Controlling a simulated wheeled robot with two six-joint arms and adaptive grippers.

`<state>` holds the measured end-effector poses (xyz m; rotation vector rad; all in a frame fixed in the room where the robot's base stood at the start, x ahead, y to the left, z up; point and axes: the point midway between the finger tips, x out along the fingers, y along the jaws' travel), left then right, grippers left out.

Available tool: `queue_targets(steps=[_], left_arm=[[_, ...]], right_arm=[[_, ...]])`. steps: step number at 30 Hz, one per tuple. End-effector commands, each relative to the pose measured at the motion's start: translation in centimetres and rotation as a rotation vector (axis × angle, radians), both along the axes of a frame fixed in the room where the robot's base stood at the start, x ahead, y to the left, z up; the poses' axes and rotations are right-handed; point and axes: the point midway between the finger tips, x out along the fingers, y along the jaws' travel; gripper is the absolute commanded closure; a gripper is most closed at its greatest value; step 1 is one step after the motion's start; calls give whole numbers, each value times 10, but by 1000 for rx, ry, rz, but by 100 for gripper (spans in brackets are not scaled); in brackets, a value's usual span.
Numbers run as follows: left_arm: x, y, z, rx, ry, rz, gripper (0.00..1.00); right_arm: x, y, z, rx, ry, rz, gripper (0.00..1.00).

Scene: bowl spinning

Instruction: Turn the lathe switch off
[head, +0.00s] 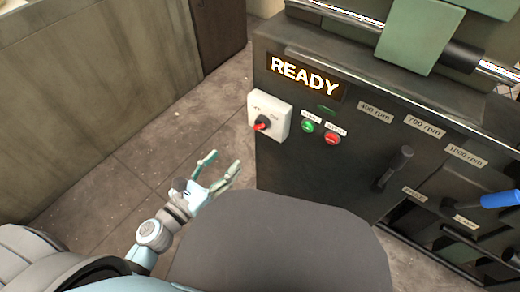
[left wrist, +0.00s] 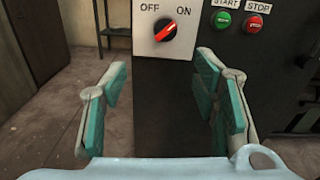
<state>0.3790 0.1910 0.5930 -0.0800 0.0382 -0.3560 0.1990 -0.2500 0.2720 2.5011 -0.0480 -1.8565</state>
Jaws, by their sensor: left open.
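The lathe switch is a white box (head: 269,117) on the left end of the dark machine front, with OFF and ON labels. Its dark round knob with a red handle (left wrist: 166,31) shows in the left wrist view, the red part slanting from lower left to upper right, its upper end toward ON. My left gripper (head: 221,164) is open and empty, below and left of the switch and apart from it. In the left wrist view its two green-padded fingers (left wrist: 162,78) are spread below the switch box. My right gripper is not in view.
Green START (head: 307,127) and red STOP (head: 332,139) buttons sit close right of the switch. A lit READY display (head: 304,76) is above. A dark lever (head: 396,166) and a blue-handled lever (head: 500,199) stick out farther right. The floor left of the machine is clear.

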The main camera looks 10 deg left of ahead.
Motion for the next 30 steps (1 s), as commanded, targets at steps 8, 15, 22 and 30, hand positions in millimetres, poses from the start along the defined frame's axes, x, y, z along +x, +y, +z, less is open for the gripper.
queue_targets(steps=[8, 15, 22, 30], left_arm=[[40, -21, 17, 75, -60, -22, 46], [104, -47, 13, 72, -55, -23, 46], [131, -58, 11, 72, -54, -23, 46], [133, -59, 12, 72, -53, -22, 47]], right_arm=[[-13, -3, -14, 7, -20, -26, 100], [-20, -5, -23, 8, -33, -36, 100], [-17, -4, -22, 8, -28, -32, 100], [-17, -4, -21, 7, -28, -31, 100]])
